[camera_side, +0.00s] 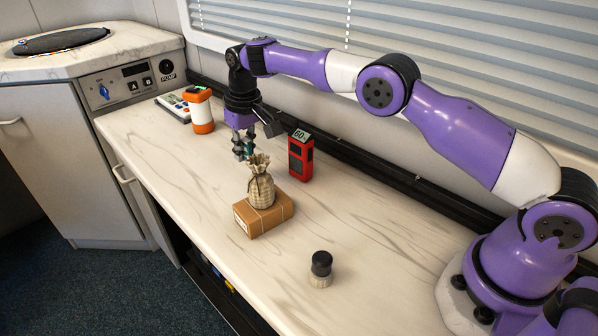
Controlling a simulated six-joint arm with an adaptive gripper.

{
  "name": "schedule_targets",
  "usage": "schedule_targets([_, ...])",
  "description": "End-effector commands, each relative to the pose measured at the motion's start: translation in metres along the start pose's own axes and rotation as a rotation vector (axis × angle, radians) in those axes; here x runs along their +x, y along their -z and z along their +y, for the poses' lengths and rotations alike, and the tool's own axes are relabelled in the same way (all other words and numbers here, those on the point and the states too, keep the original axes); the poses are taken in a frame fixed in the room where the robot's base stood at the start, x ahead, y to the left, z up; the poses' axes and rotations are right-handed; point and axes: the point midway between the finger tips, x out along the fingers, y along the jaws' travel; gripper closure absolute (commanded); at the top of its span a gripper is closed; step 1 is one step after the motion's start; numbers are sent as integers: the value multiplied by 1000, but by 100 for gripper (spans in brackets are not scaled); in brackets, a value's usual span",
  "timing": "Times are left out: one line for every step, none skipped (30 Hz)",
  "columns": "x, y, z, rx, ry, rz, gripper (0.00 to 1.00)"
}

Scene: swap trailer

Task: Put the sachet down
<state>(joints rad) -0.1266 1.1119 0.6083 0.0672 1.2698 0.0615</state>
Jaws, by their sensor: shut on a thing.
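The sachet (261,190) is a small beige pouch with a tied neck and a frilled top. It is upright over the top of a brown cardboard box (262,222). My gripper (245,155) points down at the sachet's frilled top and is shut on it. The fingers are dark with some teal and lie partly behind the frill, so the exact grip is hard to see. The sachet's base is at the box top; I cannot tell whether it bears on it or hangs just clear.
A red meter (300,155) stands right of my gripper. An orange and white lantern (200,110) and a flat device (173,106) are at the far left. A black-topped knob-like thing (321,268) stands in front. The marble counter (190,190) is clear left of the box.

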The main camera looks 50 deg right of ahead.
Motion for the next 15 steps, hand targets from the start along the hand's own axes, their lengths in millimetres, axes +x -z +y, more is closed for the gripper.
schedule_targets([3,2,4,1,0,0,100])
schedule_targets([4,2,5,0,0,0,100])
schedule_targets([5,3,6,0,0,0,100])
schedule_targets([7,3,6,-1,0,-1,100])
schedule_targets([11,2,6,-1,0,-2,100])
schedule_targets([17,1,6,-1,-1,-4,100])
schedule_targets([22,-1,6,-1,-1,-5,100])
schedule_targets([27,-1,6,0,0,-4,100])
schedule_targets([34,-2,6,1,-1,-5,100])
schedule_targets([37,-3,6,1,0,-3,100])
schedule_targets([40,-3,6,1,0,-2,100])
schedule_targets([43,-3,6,1,0,-2,100])
schedule_targets([44,-4,6,1,0,-1,100])
schedule_targets([45,-3,6,1,0,0,100])
schedule_targets([45,-3,6,0,0,0,100])
